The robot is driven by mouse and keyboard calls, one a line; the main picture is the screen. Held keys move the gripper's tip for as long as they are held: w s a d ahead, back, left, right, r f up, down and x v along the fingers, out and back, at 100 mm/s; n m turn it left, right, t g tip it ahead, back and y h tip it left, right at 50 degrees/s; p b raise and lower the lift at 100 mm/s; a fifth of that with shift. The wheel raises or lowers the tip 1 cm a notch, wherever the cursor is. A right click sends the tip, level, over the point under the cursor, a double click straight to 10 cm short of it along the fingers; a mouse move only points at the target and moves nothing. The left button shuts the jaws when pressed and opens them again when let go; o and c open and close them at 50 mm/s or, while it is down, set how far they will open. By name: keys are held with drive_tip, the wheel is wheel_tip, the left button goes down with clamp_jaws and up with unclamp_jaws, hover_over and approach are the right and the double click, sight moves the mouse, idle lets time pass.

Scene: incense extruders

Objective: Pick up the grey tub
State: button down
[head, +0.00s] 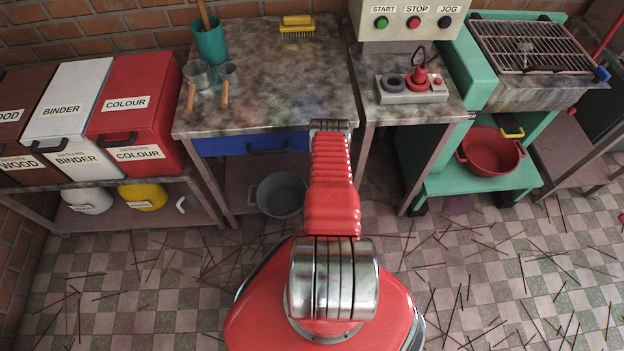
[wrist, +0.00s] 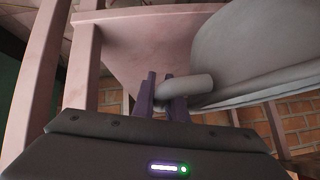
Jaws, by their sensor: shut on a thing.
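The grey tub (head: 281,196) is low beneath the marbled bench in the head view, to the left of my red arm. In the wrist view the tub's rounded grey wall (wrist: 262,45) fills the upper right, with a looped handle (wrist: 196,86) on its side. My gripper (wrist: 163,97) has its two dark purple fingers shut on that handle. The head view does not show my gripper; my arm and the bench hide it. I cannot tell whether the tub rests on the shelf or is slightly raised.
The bench (head: 285,80) with a blue drawer (head: 250,144) is above the tub. Bench legs and a pinkish board (wrist: 140,45) are close by in the wrist view. A red tub (head: 490,152) sits on a green stand at right. Thin sticks litter the checkered floor (head: 130,290).

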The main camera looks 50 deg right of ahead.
drive_tip(key=shift+s+a, duration=1.55)
drive_tip(key=shift+s, duration=0.05)
